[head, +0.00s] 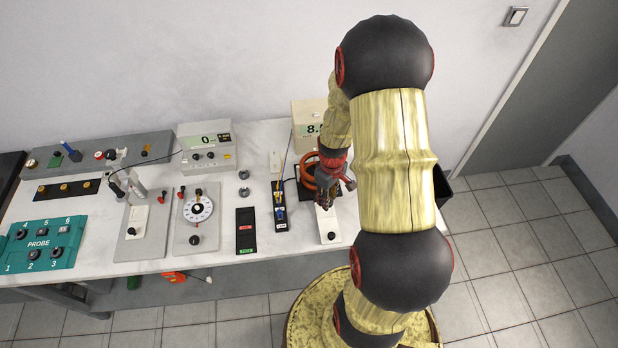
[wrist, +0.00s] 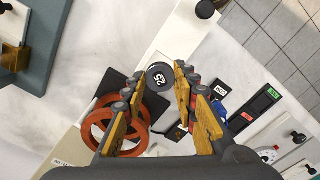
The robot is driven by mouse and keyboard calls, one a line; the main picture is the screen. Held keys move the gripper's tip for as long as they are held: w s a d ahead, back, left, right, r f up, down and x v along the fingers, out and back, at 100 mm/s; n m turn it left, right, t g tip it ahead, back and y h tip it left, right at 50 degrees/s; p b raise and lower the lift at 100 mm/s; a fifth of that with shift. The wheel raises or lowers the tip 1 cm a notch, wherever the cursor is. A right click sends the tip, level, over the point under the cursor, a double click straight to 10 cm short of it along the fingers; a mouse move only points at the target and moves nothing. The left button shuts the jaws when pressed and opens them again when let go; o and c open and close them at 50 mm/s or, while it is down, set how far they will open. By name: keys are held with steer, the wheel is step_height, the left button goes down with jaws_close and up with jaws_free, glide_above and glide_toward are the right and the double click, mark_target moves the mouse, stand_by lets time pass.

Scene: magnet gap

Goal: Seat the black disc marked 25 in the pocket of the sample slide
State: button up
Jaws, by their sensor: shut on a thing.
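The black disc marked 25 (wrist: 160,77) shows between the fingertips in the wrist view, its white number facing the camera. My gripper (wrist: 158,82) is shut on it, one finger at each side. In the head view my gripper (head: 333,182) is over the right part of the bench, and the disc cannot be made out there. A long white block with a black knob, which looks like the sample slide (head: 326,222), lies just in front of the gripper. It also shows beyond the fingertips in the wrist view (wrist: 182,30). Its pocket cannot be made out.
An orange ring-shaped coil (wrist: 100,128) is close to the left finger. A beige meter box (head: 308,115) stands behind. A black strip with blue and yellow parts (head: 280,212) and a black tray (head: 245,230) lie to the left. The bench's right edge is near.

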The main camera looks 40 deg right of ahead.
steer(key=shift+w, duration=0.55)
steer(key=shift+s+r, duration=0.1)
steer(key=shift+f+b, duration=0.3)
steer(key=shift+f, duration=0.15)
steer(key=shift+f+b, duration=1.6)
steer(key=shift+f, duration=0.8)
steer(key=shift+f, duration=0.15)
steer(key=o, duration=1.2)
steer(key=shift+c, duration=0.2)
